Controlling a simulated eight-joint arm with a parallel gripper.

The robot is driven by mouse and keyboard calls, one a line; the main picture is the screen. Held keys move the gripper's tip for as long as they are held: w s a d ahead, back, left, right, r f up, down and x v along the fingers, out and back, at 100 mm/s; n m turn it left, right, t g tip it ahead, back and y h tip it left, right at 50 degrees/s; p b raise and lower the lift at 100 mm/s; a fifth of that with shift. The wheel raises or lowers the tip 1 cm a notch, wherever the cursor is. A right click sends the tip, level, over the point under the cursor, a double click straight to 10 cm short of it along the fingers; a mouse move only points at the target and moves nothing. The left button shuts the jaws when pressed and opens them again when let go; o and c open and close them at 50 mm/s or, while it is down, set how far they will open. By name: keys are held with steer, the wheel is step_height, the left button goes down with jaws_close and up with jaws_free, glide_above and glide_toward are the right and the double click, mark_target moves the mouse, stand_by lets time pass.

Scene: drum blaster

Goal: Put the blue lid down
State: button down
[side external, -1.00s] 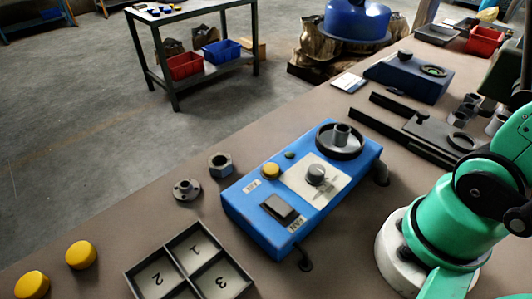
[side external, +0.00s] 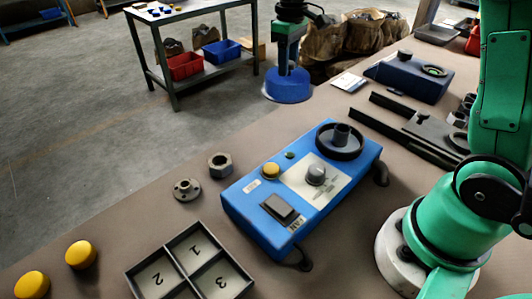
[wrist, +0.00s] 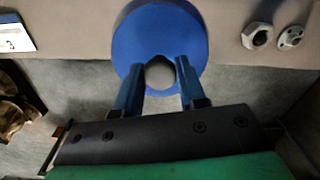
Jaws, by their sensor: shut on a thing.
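The blue lid (side external: 287,88) is at the far side of the bench, near its left edge. In the wrist view the round lid (wrist: 137,35) overlaps both the bench top and the grey floor beyond its edge. My gripper (side external: 288,70) stands above the lid in the side view. In the wrist view the two blue fingers of my gripper (wrist: 160,74) are on either side of the grey round knob (wrist: 160,73) at the lid's middle, shut on it. I cannot tell how high the lid is above the bench.
A blue control box (side external: 300,188) with a handwheel stands mid-bench. A dark blue box (side external: 408,76) and a white card (side external: 349,82) lie right of the lid. A nut (side external: 220,166), a flange (side external: 186,189) and a divided tray (side external: 195,256) are nearer. Brown sacks (side external: 362,35) stand behind.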

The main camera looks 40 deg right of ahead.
mark_target(294, 64)
step_height(294, 64, down, 11)
steer(key=shift+r, duration=0.1)
stand_by(0.3)
steer(key=c, duration=0.5)
jaws_free()
step_height(294, 64, up, 12)
steer(key=s+a+f+m+t, duration=0.2)
steer(key=s+a+t, duration=0.5)
steer(key=s, duration=0.4)
steer(key=shift+s+a+f+m, duration=0.2)
steer(key=shift+a+f+m, duration=0.1)
steer(key=shift+a, duration=0.15)
